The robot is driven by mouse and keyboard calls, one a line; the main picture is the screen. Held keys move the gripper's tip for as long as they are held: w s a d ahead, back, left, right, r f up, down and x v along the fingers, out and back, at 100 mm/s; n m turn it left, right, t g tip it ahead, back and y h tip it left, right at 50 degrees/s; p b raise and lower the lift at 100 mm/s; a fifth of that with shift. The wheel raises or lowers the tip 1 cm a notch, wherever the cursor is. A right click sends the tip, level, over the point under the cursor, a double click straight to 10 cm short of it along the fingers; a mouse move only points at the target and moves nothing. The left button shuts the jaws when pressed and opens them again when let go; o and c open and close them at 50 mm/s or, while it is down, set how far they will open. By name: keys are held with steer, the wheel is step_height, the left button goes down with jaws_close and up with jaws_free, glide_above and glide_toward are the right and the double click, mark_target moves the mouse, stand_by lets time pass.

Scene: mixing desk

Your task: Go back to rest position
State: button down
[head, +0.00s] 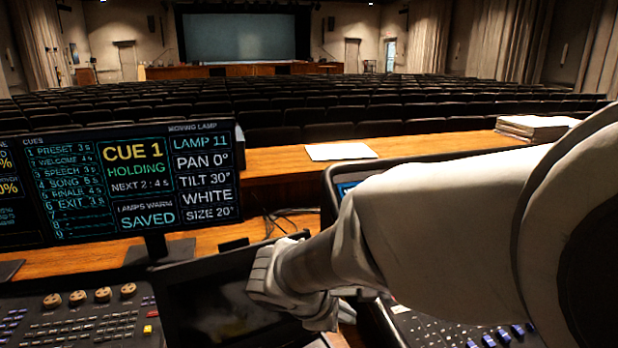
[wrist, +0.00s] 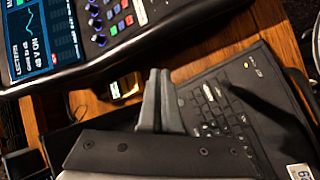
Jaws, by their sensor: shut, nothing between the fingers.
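My gripper (wrist: 158,100) shows in the wrist view with its two grey fingers together and nothing held between them. In the head view my white arm reaches in from the right across the desk. The fingers cannot be made out there.
A cue monitor (head: 110,185) reading "CUE 1 HOLDING" stands at left, above a control console (head: 85,318). A white sheet (head: 341,151) and a stack of papers (head: 535,127) lie on the wooden desk behind. Another console with a screen and knobs (wrist: 115,15) lies near my gripper.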

steer(key=s+d+r+m+y+p, duration=0.2)
steer(key=s+d+r+m+p, duration=0.1)
steer(key=s+r+m, duration=0.4)
steer(key=s+d+r+m+y+p, duration=0.3)
steer(key=s+d+r+m+p, duration=0.1)
steer(key=s+r+m, duration=0.4)
step_height(320, 180, up, 2)
steer(key=shift+d+y+p, duration=0.2)
steer(key=shift+y+p, duration=0.1)
steer(key=shift+p, duration=0.05)
